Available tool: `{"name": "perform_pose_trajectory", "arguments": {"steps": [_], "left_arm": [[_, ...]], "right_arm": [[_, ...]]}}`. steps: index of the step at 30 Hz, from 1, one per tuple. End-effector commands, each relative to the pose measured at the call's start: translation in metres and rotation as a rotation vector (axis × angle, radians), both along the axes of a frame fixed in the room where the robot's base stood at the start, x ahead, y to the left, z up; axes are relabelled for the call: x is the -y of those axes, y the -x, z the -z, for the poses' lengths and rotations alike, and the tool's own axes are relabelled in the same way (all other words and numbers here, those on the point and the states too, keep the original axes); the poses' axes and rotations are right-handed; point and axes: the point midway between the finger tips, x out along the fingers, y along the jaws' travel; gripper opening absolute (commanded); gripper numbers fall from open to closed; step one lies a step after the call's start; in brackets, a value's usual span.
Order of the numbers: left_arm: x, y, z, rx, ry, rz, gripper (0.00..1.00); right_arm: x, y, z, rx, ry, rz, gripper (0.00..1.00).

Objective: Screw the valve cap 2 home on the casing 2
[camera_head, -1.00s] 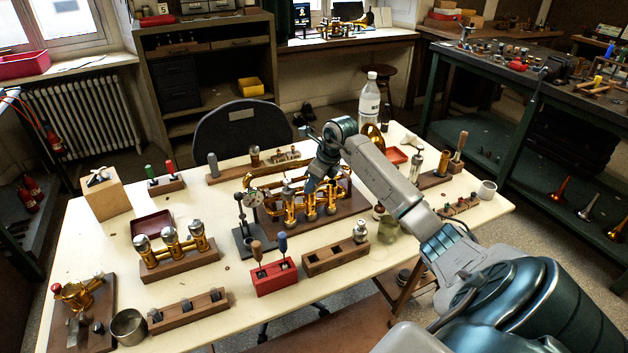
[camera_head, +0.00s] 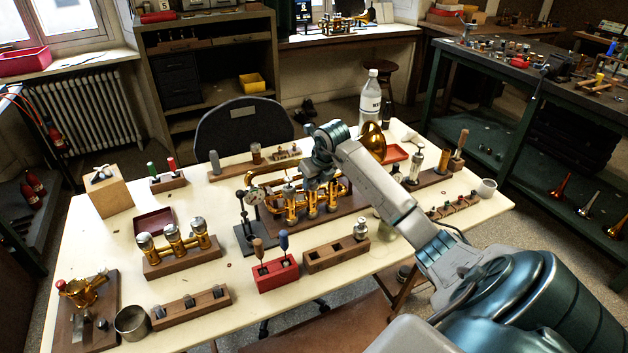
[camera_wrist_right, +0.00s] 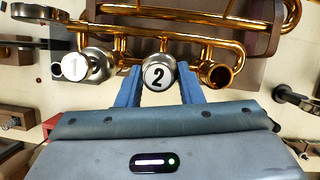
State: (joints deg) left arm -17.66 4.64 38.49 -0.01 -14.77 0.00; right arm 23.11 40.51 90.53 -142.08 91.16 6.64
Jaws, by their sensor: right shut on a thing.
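The brass horn (camera_head: 270,181) lies on its wooden board on the table, with three upright casings at its front. My right gripper (camera_head: 313,187) comes down over the casings from above. In the right wrist view its blue fingers (camera_wrist_right: 158,88) are shut on valve cap 2 (camera_wrist_right: 158,75), a silver cap marked "2". The cap sits at the middle casing, casing 2; the fingers and cap hide the thread, so I cannot tell how far it is seated. A cap marked "1" (camera_wrist_right: 75,67) is on the casing beside it. The third casing (camera_wrist_right: 215,74) is open-topped. My left gripper is not in view.
A dial gauge stand (camera_head: 243,225) stands left of the horn. A red tool block (camera_head: 276,275) and a wooden block with a silver part (camera_head: 337,255) stand in front. A bottle (camera_head: 370,105) stands behind the arm. Bare tabletop (camera_head: 215,275) shows at the front left.

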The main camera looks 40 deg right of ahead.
Motion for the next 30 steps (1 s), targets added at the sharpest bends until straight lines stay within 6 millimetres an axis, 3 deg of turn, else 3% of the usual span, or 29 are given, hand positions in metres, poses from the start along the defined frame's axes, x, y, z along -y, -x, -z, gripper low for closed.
{"name": "perform_pose_trajectory", "arguments": {"steps": [11, 20, 21, 24, 30], "left_arm": [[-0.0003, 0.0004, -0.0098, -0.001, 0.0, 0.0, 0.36], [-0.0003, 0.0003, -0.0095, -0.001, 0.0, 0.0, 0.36], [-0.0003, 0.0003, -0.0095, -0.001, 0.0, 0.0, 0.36], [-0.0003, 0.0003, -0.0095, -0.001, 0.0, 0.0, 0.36], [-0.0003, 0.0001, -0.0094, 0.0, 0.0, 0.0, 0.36]], "right_arm": [[-0.0043, -0.0023, -0.0019, 0.003, 0.0, 0.404, 0.06], [-0.0037, -0.0019, -0.0008, 0.002, 0.001, 0.446, 0.06], [-0.0037, -0.0019, -0.0008, 0.002, 0.001, 0.445, 0.41], [-0.0037, -0.0017, -0.0006, 0.002, 0.001, 0.445, 0.59], [-0.0038, -0.0016, -0.0001, 0.001, 0.001, 0.444, 0.59]]}}
